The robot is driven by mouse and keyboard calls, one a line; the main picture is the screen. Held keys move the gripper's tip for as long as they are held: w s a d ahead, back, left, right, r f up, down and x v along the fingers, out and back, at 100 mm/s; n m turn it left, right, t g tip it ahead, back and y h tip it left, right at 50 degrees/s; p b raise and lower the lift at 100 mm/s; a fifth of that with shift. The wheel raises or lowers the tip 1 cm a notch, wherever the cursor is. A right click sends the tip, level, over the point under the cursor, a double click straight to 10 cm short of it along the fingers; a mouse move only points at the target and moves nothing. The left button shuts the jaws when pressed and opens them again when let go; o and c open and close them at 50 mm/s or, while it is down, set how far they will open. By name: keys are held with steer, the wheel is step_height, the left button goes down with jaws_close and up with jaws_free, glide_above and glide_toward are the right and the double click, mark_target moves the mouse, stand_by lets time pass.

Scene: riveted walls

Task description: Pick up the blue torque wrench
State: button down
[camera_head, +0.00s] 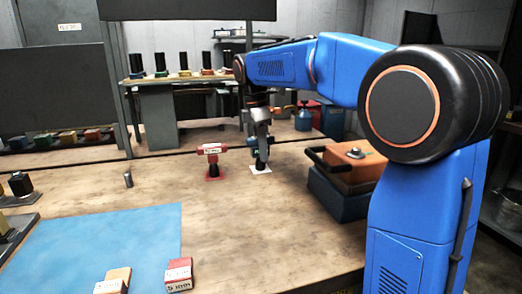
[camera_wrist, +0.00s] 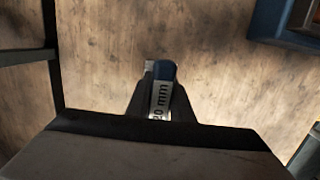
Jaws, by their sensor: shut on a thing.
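The blue torque wrench (camera_head: 252,147) is at the far middle of the wooden bench, mostly hidden behind my gripper (camera_head: 263,145). My gripper points down and is shut on it. In the wrist view the wrench's blue end (camera_wrist: 165,69) and a pale label reading "20 mm" (camera_wrist: 160,98) show between the dark fingers of my gripper (camera_wrist: 161,88). Below it is a dark stand over a white pad (camera_head: 261,170). I cannot tell whether the wrench is clear of the stand.
A red torque wrench (camera_head: 212,149) stands upright close to the left. An orange box with a black handle (camera_head: 350,160) sits on a blue case (camera_head: 340,195) at the right. A blue mat (camera_head: 105,245) and red block (camera_head: 179,274) lie in front.

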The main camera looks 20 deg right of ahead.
step_height(320, 180, up, 10)
stand_by(0.5)
steer(key=c, duration=2.2)
jaws_free()
jaws_close()
